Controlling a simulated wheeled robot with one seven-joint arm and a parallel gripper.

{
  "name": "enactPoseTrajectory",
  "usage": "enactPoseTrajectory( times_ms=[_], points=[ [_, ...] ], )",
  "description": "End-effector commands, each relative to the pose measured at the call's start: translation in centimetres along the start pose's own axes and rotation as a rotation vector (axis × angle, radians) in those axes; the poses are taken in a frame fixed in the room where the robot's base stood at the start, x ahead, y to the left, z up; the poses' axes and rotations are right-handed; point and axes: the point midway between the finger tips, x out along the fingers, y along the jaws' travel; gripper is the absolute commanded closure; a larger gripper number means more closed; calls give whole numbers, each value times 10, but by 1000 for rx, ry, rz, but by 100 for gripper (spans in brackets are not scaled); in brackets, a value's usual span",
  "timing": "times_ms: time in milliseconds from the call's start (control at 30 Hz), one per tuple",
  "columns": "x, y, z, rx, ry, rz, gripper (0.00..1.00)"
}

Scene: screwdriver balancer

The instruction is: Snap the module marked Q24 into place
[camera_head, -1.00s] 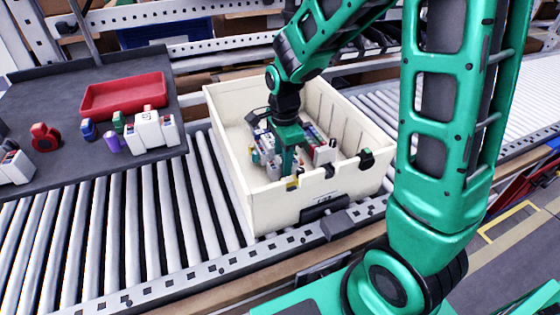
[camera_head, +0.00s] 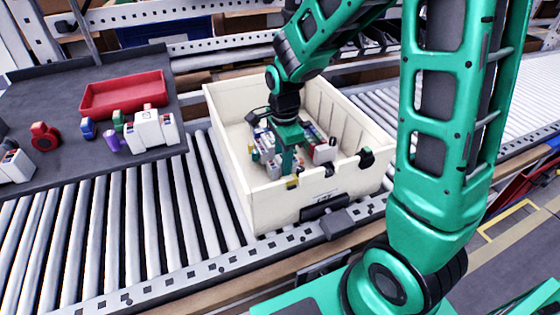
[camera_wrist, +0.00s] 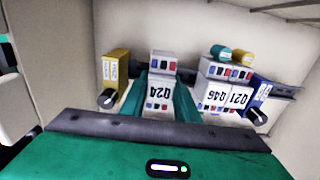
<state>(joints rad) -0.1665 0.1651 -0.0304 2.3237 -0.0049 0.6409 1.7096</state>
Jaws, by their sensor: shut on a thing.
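The white module marked Q24 (camera_wrist: 159,88) shows in the wrist view, its label upside down, with red and blue marks on its ends. My gripper (camera_wrist: 160,98) has one green finger on each side of it and is shut on it. In the head view my gripper (camera_head: 289,160) reaches down inside the cream crate (camera_head: 262,200); the module is hidden there. Right of Q24 in the wrist view, white modules marked Q46 (camera_wrist: 213,95) and Q21 (camera_wrist: 238,97) stand side by side on a rail (camera_wrist: 285,92). Whether Q24 is seated on the rail cannot be told.
A yellow block (camera_wrist: 115,70) stands left of Q24, and a blue block (camera_wrist: 262,92) closes the row on the right. The crate walls surround my gripper. A grey table at the left holds a red tray (camera_head: 122,94) and loose parts (camera_head: 153,128).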

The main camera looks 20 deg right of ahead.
Motion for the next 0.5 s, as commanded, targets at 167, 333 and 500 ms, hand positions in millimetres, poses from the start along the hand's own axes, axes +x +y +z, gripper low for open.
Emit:
enactPoseTrajectory(
  times_ms=[167,333,500],
  points=[
    [3,0,0,0,0,0,99],
    [6,0,0,0,0,-1,99],
    [7,0,0,0,0,-1,99]
  ],
)
